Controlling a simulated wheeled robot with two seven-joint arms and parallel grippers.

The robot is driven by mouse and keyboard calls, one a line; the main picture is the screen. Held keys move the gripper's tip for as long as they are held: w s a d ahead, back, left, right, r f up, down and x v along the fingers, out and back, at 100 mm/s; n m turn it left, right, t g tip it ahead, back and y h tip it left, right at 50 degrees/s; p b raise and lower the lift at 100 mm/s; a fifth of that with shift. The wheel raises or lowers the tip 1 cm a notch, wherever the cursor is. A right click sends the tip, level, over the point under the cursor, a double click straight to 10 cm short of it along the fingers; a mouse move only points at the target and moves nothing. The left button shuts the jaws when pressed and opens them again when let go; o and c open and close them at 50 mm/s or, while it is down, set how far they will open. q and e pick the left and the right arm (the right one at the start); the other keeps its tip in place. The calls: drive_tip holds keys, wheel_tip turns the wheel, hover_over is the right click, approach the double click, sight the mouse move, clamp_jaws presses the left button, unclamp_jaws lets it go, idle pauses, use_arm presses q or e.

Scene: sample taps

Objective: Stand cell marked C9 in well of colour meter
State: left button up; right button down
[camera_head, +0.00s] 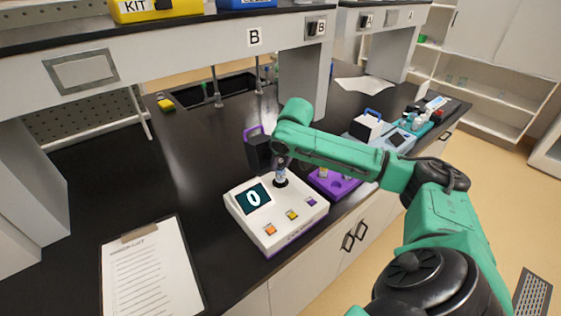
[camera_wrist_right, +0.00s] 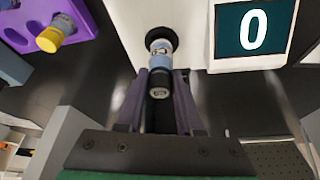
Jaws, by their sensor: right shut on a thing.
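The colour meter (camera_head: 268,222) is a white box on the dark bench, its screen reading 0, with orange, yellow and purple buttons. Its well (camera_head: 281,183) is a round black collar on the top face, also in the right wrist view (camera_wrist_right: 161,36). My right gripper (camera_wrist_right: 160,82) is shut on a small cell (camera_wrist_right: 159,62) with a dark cap and pale blue body. The cell (camera_head: 281,171) looks upright at the well; I cannot tell whether its foot is inside or just above. Its marking is not readable. My left gripper is not in view.
A purple rack (camera_head: 328,187) stands right of the meter; a yellow-topped cell (camera_wrist_right: 50,39) sits in it. A dark box with a purple handle (camera_head: 253,130) is behind the meter. A clipboard (camera_head: 150,270) lies at the front left.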

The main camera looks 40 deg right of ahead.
drive_tip(key=shift+f, duration=0.1)
drive_tip(key=shift+f, duration=0.6)
drive_tip(key=shift+f, duration=0.75)
unclamp_jaws()
idle(0.6)
